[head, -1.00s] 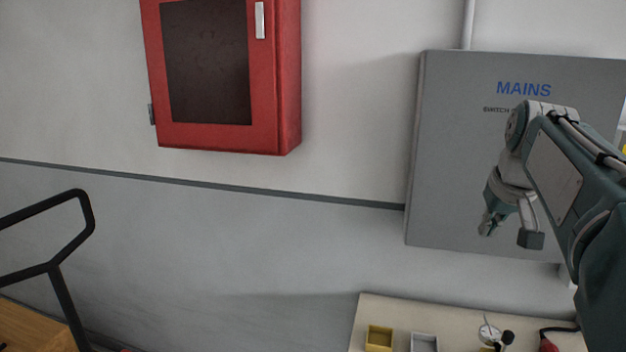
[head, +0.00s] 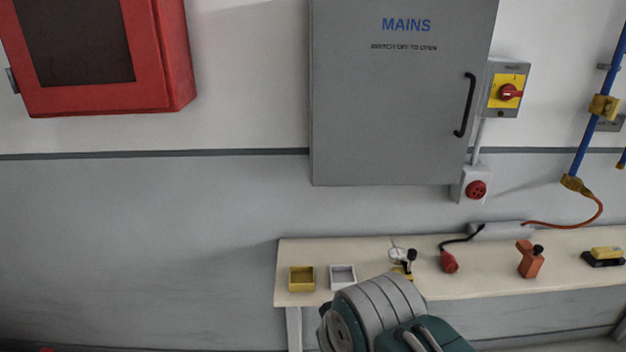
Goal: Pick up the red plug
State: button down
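The red plug (head: 449,262) lies on the bench top in the head view, right of the middle. A black cable runs from it back toward a grey box at the wall. My arm shows at the bottom centre, below and left of the plug. My gripper itself is out of view. A red socket (head: 476,189) is on the wall above the plug.
The pale bench (head: 505,283) also holds a yellow tray (head: 301,279), a white tray (head: 343,277), a dial gauge (head: 398,255), an orange tool (head: 530,260) and a yellow-black item (head: 604,256). The grey mains cabinet (head: 400,120) and red wall cabinet (head: 160,60) hang above.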

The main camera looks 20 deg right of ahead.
aim_at(450, 265)
jog(key=z, duration=1.55)
jog(key=i+l+u, duration=0.25)
jog(key=i+l, duration=0.25)
jog(key=i, duration=0.2)
